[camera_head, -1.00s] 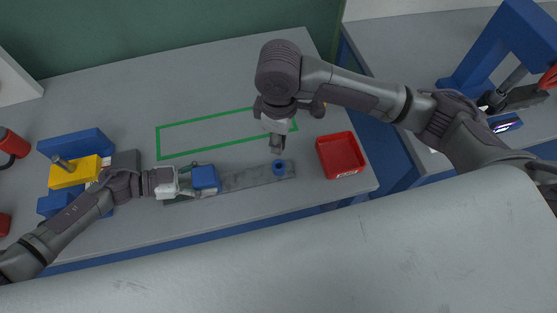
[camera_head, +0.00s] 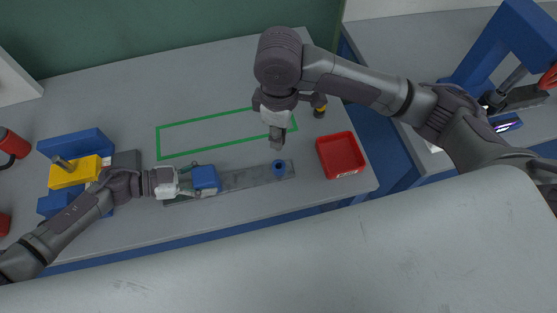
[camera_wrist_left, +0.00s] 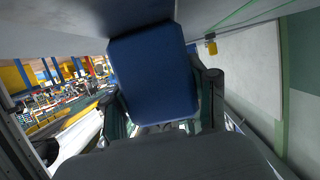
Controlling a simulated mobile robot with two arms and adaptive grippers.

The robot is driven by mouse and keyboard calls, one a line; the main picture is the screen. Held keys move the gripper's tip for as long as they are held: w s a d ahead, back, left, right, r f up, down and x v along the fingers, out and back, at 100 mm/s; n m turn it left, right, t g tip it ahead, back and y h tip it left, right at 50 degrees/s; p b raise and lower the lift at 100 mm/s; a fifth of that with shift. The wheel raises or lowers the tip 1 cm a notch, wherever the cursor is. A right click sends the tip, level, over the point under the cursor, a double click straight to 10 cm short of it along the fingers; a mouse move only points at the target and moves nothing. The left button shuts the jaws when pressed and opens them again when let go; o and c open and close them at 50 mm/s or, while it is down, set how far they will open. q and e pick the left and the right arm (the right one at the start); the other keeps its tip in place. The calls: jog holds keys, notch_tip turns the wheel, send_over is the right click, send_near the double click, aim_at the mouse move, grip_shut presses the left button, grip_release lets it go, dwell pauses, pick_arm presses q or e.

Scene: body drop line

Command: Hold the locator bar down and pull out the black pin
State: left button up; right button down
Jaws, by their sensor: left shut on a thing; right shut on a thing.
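The flat grey locator bar (camera_head: 240,180) lies along the front of the grey table. It has a blue block (camera_head: 205,178) at its left part and a blue ring (camera_head: 279,167) near its right end. My left gripper (camera_head: 190,181) is shut on the blue block, which also fills the middle of the left wrist view (camera_wrist_left: 152,75). My right gripper (camera_head: 278,122) is shut on a dark pin (camera_head: 277,142), seen from above beyond the blue ring. The pin appears clear of the ring; its exact height is hard to tell.
A red tray (camera_head: 340,154) stands right of the bar. A small black and yellow piece (camera_head: 319,112) stands behind it. A green outlined area (camera_head: 205,134) is empty. A blue and yellow fixture (camera_head: 75,172) stands at the left.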

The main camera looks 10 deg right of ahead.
pick_arm(q)
jog(key=shift+s+a+f, duration=0.1)
jog(key=shift+s+f, duration=0.15)
jog(key=shift+f, duration=0.15)
jog(key=o, duration=1.6)
jog(key=shift+r, duration=0.15)
jog(key=shift+w, duration=0.1)
jog(key=v, duration=1.2)
jog(key=shift+w+r, duration=0.1)
